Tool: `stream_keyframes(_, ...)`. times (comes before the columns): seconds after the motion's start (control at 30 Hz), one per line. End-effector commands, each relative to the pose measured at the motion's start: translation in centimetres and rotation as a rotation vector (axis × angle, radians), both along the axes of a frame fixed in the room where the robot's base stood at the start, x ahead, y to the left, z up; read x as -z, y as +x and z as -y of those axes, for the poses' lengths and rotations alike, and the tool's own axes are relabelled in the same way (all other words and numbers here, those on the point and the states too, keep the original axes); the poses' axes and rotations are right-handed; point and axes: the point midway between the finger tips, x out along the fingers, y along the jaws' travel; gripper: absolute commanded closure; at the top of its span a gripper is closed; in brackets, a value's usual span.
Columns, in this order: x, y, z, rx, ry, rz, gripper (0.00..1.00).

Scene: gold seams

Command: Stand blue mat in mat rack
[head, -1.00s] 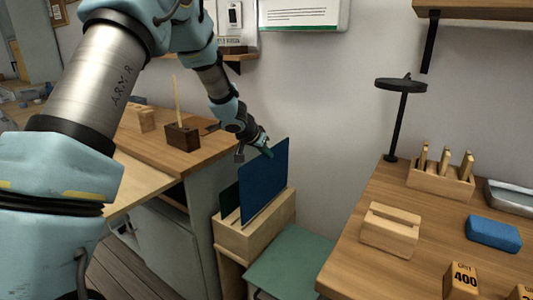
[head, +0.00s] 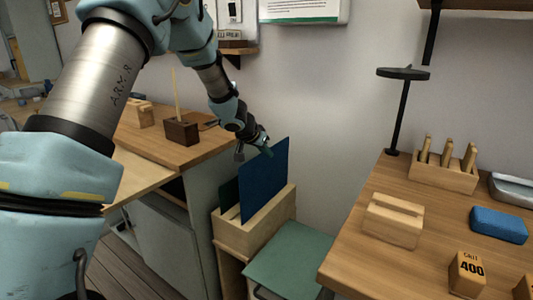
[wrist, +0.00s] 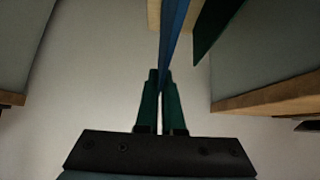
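The blue mat (head: 264,182) stands upright in a slot of the pale wooden mat rack (head: 245,236), its lower edge hidden inside. A dark green mat (head: 229,194) stands beside it in the rack. My gripper (head: 264,147) is at the blue mat's upper left edge. In the wrist view the blue mat (wrist: 174,35) shows as a thin edge-on strip running in between the fingertips of my gripper (wrist: 160,75), which are close together on it. The green mat (wrist: 207,28) is to the right there, apart from the fingers.
A wooden counter (head: 165,148) with a dark block (head: 181,132) is left of the rack. A green-topped surface (head: 290,262) lies right of it. A workbench (head: 350,262) at right holds wooden blocks, a blue block (head: 498,225) and a black stand (head: 397,120). The wall is close behind.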

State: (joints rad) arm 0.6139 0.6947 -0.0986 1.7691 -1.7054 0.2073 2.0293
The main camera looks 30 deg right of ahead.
Motion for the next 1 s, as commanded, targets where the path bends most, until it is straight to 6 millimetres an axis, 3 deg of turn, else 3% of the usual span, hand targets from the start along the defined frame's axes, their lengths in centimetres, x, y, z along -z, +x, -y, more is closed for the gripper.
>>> stream_keyframes(1.0,2.0,0.0,0.0,0.001,-0.001,0.002,1.00)
